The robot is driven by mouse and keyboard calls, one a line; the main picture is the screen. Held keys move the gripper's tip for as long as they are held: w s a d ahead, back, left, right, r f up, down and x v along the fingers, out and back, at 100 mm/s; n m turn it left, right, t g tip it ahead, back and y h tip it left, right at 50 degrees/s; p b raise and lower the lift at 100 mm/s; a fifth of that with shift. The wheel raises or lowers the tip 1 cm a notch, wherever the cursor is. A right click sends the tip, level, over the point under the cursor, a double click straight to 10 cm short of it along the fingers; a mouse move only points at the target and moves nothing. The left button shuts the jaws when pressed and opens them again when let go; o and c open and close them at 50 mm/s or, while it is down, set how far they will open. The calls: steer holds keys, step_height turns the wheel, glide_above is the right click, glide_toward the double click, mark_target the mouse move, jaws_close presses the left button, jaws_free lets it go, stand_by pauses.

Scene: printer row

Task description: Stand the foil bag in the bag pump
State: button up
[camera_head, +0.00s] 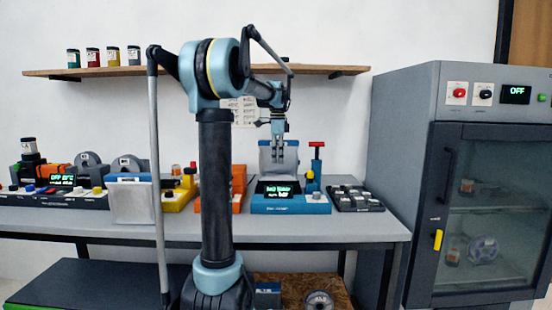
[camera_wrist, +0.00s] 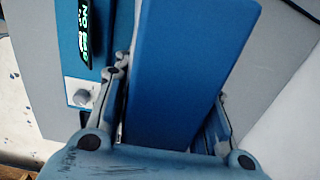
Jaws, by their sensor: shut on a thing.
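My gripper (camera_head: 278,138) hangs above the back of the blue bag pump (camera_head: 290,206), which stands on the bench. It is shut on the foil bag (camera_head: 267,157), a flat grey piece upright behind the pump's display. In the wrist view my gripper (camera_wrist: 168,95) has its fingers on both sides of the bag (camera_wrist: 185,65), whose broad blue face shows. The pump (camera_wrist: 62,42) lies left of it there, with a grey knob and a lit display that seems to read "NO BAG". The bag's lower edge is hidden, so I cannot tell whether it touches the pump.
A grey panel with a blue top strip (camera_head: 132,203) stands at the bench's front edge, left. A red-handled device (camera_head: 316,160) and a dark tray (camera_head: 355,199) are right of the bag. A grey cabinet (camera_head: 405,140) borders the bench on the right. A shelf (camera_head: 180,71) runs above.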

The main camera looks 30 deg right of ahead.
mark_target(277, 167)
steer(key=shift+f, duration=2.6)
steer(key=o, duration=1)
step_height(277, 167, up, 12)
steer(key=shift+f, duration=0.1)
